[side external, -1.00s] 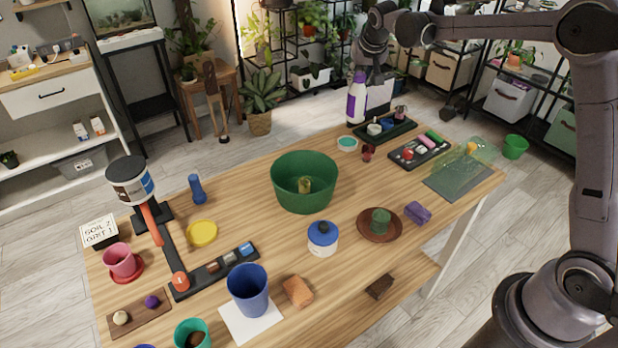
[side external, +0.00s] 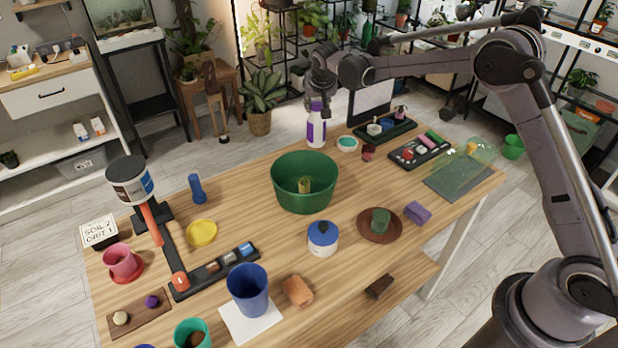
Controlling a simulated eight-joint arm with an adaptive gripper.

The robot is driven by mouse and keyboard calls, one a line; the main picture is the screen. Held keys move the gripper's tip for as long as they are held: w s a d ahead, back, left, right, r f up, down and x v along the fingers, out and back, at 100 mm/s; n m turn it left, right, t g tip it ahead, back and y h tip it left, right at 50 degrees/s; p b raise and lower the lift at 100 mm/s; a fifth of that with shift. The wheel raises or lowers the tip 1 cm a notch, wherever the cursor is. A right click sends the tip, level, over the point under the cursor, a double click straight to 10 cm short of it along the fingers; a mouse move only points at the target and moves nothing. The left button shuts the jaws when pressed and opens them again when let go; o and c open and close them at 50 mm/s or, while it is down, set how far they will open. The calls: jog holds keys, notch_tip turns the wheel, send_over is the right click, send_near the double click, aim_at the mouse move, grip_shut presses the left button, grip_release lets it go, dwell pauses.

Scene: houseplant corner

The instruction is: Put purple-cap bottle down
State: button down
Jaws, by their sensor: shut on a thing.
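The purple-cap bottle (side external: 317,131) is white with a purple label and stands upright at the back edge of the table, behind the green tub. My gripper (side external: 318,104) is at its top and shut on it from above. The fingers hide most of the cap. The bottle's base looks at or very near the table top; I cannot tell whether it touches.
The large green tub (side external: 305,195) stands in front of the bottle. To its right are a small teal-topped dish (side external: 347,144), a dark red item (side external: 368,152) and a dark tray (side external: 358,133) with several items. A dark panel with a pale sheet (side external: 370,98) stands behind.

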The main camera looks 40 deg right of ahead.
jog(key=shift+f, duration=1.25)
jog(key=c, duration=1)
grip_release()
jog(key=s+a+r+n, duration=0.1)
jog(key=s+a+r, duration=0.2)
jog(key=s+r, duration=1.2)
jog(key=s+f+n+y, duration=0.1)
jog(key=s+f+n, duration=0.1)
jog(key=s, duration=1)
jog(key=s+a+f+n+t+y, duration=0.1)
jog(key=s+f+n+y, duration=0.1)
jog(key=s, duration=1.1)
jog(key=shift+f+n, duration=0.3)
jog(key=shift+f, duration=0.45)
